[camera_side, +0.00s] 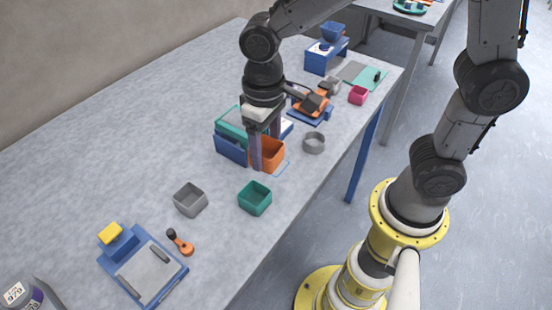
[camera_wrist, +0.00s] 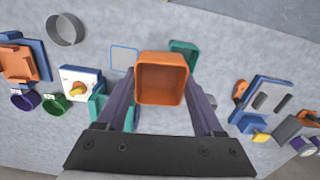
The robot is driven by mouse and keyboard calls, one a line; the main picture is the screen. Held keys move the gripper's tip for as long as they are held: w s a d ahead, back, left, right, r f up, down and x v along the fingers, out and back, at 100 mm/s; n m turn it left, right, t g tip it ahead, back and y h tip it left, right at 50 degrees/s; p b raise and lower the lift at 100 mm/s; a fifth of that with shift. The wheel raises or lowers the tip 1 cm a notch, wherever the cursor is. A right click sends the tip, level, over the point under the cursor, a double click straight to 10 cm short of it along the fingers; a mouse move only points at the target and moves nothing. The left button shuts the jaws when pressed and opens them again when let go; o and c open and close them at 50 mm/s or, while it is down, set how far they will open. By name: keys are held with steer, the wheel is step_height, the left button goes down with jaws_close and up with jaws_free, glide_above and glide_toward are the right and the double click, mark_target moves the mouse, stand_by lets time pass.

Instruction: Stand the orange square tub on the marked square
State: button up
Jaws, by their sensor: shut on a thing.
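The orange square tub (camera_side: 268,154) is between the fingers of my gripper (camera_side: 265,150), upright as far as I can tell. In the wrist view the orange tub (camera_wrist: 162,80) shows its open, empty top, with a finger of my gripper (camera_wrist: 160,88) on each side. It looks larger than the teal tub beyond it, so it seems to be above the table; the exact height is unclear. The marked square, a thin blue outline (camera_wrist: 124,59), lies on the table just left of the tub in the wrist view. In the side view the tub and finger partly hide the outline (camera_side: 284,169).
A teal square tub (camera_side: 254,198) and a grey square tub (camera_side: 190,200) stand near the front. A round grey container (camera_side: 314,143) stands to the right. A blue and teal holder (camera_side: 230,145) is close behind my gripper.

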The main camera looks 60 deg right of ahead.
steer(key=w+d+f+m, duration=0.1)
steer(key=w+d+f, duration=0.25)
steer(key=d, duration=0.35)
steer(key=shift+d+f, duration=0.15)
steer(key=shift+f, duration=2.8)
steer(key=shift+f, duration=0.45)
steer(key=o, duration=1.4)
steer(key=shift+r, duration=3.45)
